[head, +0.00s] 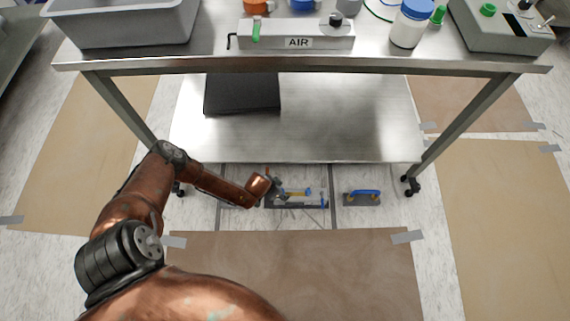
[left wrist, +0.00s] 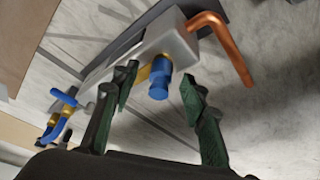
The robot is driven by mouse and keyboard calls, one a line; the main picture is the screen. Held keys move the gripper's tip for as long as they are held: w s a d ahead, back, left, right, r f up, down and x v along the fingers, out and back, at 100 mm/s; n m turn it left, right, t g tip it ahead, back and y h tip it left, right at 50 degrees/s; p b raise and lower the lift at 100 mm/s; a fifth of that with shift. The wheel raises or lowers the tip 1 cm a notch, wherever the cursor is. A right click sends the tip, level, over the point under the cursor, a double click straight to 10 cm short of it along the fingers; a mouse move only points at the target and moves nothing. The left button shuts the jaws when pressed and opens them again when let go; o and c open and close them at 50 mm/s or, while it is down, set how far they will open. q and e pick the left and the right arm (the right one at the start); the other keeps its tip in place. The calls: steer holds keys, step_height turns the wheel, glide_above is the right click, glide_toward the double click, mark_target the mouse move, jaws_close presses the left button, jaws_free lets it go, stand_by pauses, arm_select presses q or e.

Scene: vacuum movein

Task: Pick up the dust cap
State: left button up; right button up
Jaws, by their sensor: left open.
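The dust cap looks to be the blue ribbed cap (left wrist: 160,84) on a brass fitting (left wrist: 161,65) of a grey metal block (left wrist: 150,45) in the left wrist view. My left gripper (left wrist: 158,79) is open, its two dark green fingers on either side of the cap. A gap shows between the cap and the right finger; contact on the other side is hard to judge. In the head view my left gripper (head: 278,188) is down at the floor-level fittings below the table, small and partly hidden by the wrist. My right gripper is not in view.
A bent copper pipe (left wrist: 228,48) juts from the block near the right finger. Another blue-handled fitting (head: 362,197) lies to the right. The steel table (head: 300,63) stands above, with a lower shelf (head: 340,130) carrying a black box (head: 242,93).

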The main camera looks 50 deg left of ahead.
arm_select(q)
steer(key=shift+c, duration=0.3)
steer(key=c, duration=0.8)
